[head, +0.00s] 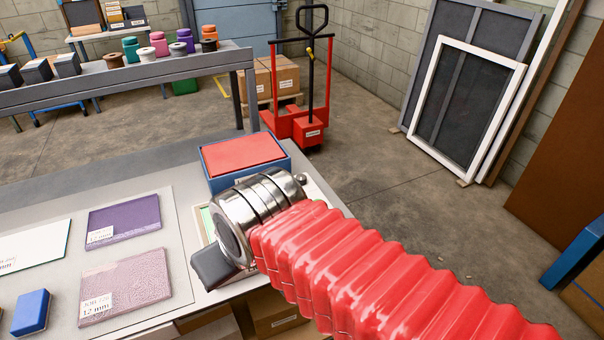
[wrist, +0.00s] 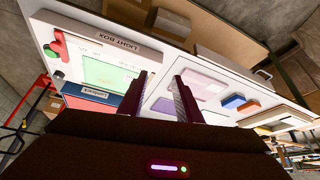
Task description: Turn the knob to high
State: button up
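The light box (wrist: 105,65) is a white case with a lit pale green window, upper left in the wrist view.
A blue box with a red pad (head: 243,152) stands behind my wrist. Purple (head: 124,220) and pinkish (head: 125,285) sheets and a blue block (head: 31,312) lie to the left on the bench. A red pallet truck (head: 307,125) stands beyond.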

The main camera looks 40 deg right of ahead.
jog(key=shift+o, duration=1.4)
jog(key=shift+w+d+r, duration=0.1)
jog(key=shift+w, duration=0.1)
jog(key=shift+o, duration=0.4)
jog(key=shift+w+d+r+m, duration=0.15)
jog(key=shift+w+m, duration=0.15)
jog(key=shift+m, duration=0.3)
jog(key=w+d+r+m+g, duration=0.1)
jog(key=w+d+r+m, duration=0.2)
jog(key=w+d+m, duration=1.3)
jog(key=w+d+f+m, duration=0.1)
jog(key=d+f+m, duration=0.1)
jog(key=d+m, duration=0.7)
jog(key=w+d+f+m, duration=0.1)
jog(key=d+f+m, duration=0.2)
jog(key=d+m, duration=0.7)
jog(key=shift+d, duration=0.8)
jog(key=shift+f, duration=0.15)
